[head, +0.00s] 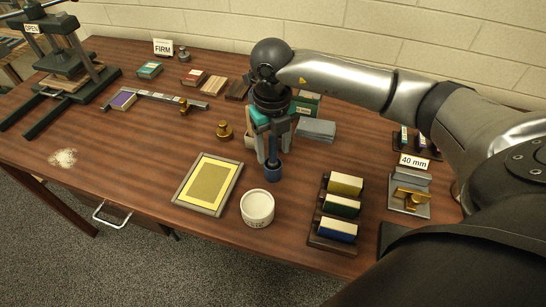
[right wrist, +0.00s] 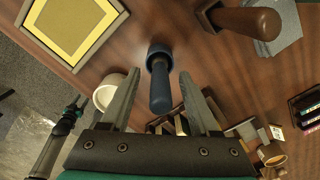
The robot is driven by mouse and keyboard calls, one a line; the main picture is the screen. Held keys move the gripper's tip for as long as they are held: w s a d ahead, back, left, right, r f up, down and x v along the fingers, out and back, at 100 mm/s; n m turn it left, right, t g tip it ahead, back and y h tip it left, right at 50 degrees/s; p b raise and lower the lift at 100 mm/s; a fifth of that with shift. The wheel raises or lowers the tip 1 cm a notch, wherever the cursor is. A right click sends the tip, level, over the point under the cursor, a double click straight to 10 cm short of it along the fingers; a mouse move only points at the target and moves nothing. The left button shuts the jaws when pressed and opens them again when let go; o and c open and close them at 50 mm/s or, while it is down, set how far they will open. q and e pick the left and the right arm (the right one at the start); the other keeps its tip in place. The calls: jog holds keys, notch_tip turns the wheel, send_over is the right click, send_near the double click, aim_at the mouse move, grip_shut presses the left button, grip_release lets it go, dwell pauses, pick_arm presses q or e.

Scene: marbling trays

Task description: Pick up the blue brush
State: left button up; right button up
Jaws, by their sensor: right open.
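The blue brush (head: 272,174) stands upright on the wooden table, its wide round end down and its handle up. My right gripper (head: 272,157) is above it, pointing down and open. In the right wrist view the blue brush (right wrist: 160,88) shows between the two spread fingers of the right gripper (right wrist: 160,76), with gaps on both sides. The fingers do not appear to touch the handle. In the head view the fingers partly hide the handle. A black and teal part at the left of the right wrist view seems to be my left arm; its jaws are unclear.
A white tub (head: 257,208) and a framed yellow sheet (head: 190,205) are close by at the left. A rack (head: 330,243) of coloured blocks is to the right. A brown wooden handle (right wrist: 245,22) rises near the gripper.

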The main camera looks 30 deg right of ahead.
jog(key=shift+f, duration=0.75)
grip_shut()
